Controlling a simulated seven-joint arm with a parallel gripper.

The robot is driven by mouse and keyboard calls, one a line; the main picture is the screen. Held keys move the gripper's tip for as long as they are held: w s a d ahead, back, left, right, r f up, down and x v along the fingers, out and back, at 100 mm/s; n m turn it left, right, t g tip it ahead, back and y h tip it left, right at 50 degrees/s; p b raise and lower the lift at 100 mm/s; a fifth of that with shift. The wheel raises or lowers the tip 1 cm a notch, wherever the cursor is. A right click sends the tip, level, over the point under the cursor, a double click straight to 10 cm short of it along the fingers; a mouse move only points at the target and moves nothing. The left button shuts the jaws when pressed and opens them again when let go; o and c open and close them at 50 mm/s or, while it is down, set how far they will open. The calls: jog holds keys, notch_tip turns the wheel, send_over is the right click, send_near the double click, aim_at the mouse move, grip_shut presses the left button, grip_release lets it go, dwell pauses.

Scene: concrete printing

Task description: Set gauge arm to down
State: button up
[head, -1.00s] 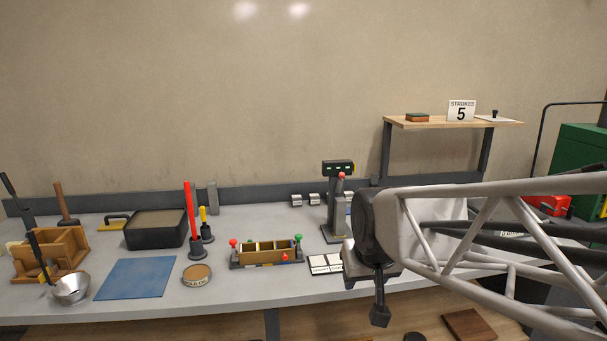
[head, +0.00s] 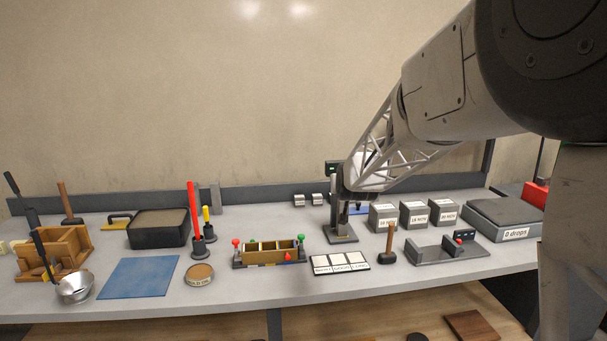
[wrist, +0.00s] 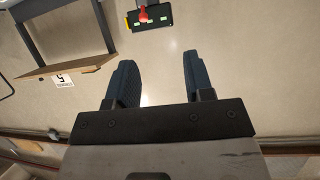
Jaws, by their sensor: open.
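A grey upright stand (head: 341,233) on the bench looks like the gauge. Its dark display head (head: 331,168) is mostly covered by my arm in the head view. The wrist view shows the dark head (wrist: 150,19) with green lit marks and a red knob (wrist: 143,14) at the top of the picture. My gripper (wrist: 157,66) is open and empty, its two blue fingers apart and pointing towards the head, with a visible gap between. Whether the gauge arm is up or down cannot be told, as my arm hides it in the head view.
To the stand's right are several grey weight blocks (head: 414,214), a hammer (head: 388,243), a grey fixture (head: 432,252) and a scale (head: 503,214). In front lie white cards (head: 340,263) and a wooden mould (head: 268,253). The wall shelf (wrist: 70,66) shows in the wrist view.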

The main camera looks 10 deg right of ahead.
jog(key=w+d+f+t+h, duration=0.1)
jog(key=w+d+f+t, duration=0.1)
jog(key=w, duration=0.6)
jog(key=w+d+f+t, duration=0.2)
jog(key=w+d+f, duration=0.1)
jog(key=w, duration=0.5)
jog(key=shift+w+d+f+m+t+h, duration=0.3)
jog(key=shift+w+d+f+m+h, duration=0.1)
jog(key=shift+d, duration=0.15)
jog(key=shift+w, duration=0.15)
jog(key=shift+w+d, duration=0.2)
jog(key=shift+w, duration=1)
jog(key=shift+w+d, duration=0.25)
jog(key=shift+w, duration=1)
jog(key=shift+w+d, duration=0.2)
jog(key=shift+w, duration=1)
jog(key=shift+c, duration=0.5)
grip_shut()
